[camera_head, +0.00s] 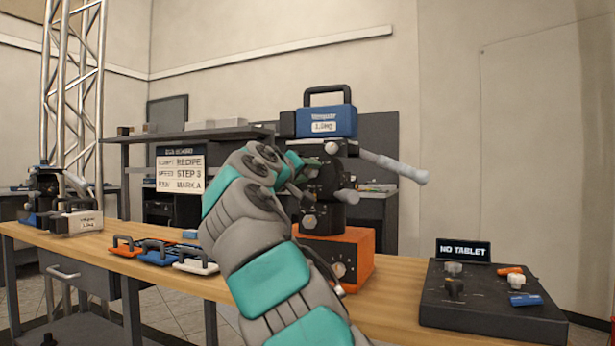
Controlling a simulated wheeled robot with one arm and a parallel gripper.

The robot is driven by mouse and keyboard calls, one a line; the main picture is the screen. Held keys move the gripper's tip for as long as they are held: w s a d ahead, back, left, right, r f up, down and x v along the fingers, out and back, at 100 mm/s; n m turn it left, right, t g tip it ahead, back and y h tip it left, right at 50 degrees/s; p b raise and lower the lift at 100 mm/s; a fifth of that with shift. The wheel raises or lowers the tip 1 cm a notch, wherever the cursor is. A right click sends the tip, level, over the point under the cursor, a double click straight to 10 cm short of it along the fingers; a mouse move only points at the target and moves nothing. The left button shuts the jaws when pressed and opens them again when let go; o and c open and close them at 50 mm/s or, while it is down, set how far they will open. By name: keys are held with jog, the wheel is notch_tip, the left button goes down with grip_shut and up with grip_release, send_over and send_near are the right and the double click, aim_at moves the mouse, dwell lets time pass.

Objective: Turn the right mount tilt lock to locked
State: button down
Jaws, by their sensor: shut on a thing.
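The right mount (328,215) stands at the middle of the table, a black column on an orange base (355,256). A blue block with a black handle (326,119) sits on its top, and a pale grey bar (392,166) sticks out to the right. Grey knobs show on its faces. My gripper (298,182) is at the left side of the black head, closed on a part there that I take to be the tilt lock. My teal and grey arm hides most of that part, so its setting cannot be read.
A second mount (48,190) stands at the far left. Several coloured handled plates (158,250) lie left of my arm. A dark control panel (490,305) with knobs and a "NO TABLET" sign (463,250) sits at right. The wooden table (395,290) is bare between panel and mount.

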jog(key=shift+f+m, duration=0.1)
jog(key=shift+m, duration=0.7)
jog(key=shift+c, duration=2.4)
grip_release()
jog(key=shift+s, duration=0.1)
jog(key=b+v, duration=0.2)
jog(key=v, duration=0.5)
jog(key=shift+s+a+b, duration=0.2)
jog(key=shift+s+b, duration=0.05)
jog(key=shift+b, duration=0.05)
jog(key=shift+w, duration=0.1)
